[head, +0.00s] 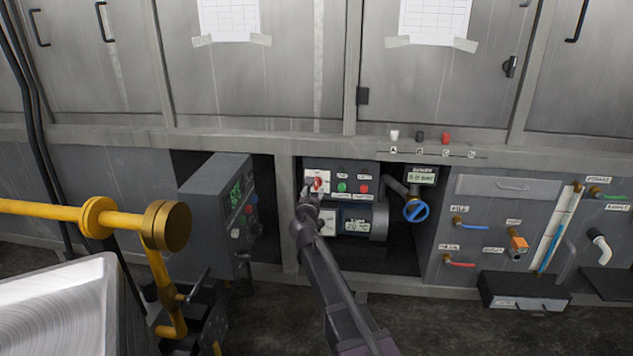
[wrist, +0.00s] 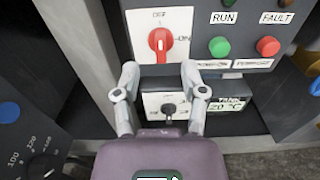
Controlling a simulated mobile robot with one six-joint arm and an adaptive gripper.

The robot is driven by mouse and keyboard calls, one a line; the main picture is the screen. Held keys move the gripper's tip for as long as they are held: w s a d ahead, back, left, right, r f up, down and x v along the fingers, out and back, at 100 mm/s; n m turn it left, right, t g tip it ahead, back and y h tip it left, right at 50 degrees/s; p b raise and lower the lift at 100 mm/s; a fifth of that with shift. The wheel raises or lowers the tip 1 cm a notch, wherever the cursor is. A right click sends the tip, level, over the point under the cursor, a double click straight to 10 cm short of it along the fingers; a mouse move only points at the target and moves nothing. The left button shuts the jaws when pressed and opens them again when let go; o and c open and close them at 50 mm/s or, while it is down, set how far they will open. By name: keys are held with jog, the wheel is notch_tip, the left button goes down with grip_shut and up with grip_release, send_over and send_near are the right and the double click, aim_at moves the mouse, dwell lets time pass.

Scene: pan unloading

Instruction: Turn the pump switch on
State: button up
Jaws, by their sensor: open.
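The pump switch is a red rotary knob (wrist: 160,42) on a white plate marked OFF at the top and ON at the right. Its handle stands upright, in line with OFF. In the head view the red knob (head: 318,182) sits at the upper left of the pump panel. My gripper (wrist: 160,72) is open, its two fingers spread to either side just below the knob in the wrist picture. I see no contact with it. In the head view my gripper (head: 309,192) partly covers the switch plate.
Right of the switch are a green RUN button (wrist: 219,46) and a red FAULT button (wrist: 267,46). Below is a smaller black knob (wrist: 169,109) on a white plate. A grey control box (head: 212,205) stands left of the bay, and a blue valve wheel (head: 416,211) is at the right.

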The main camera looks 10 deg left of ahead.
aim_at(316, 182)
jog(key=shift+w+d, duration=0.15)
jog(key=shift+w, duration=3.85)
grip_shut()
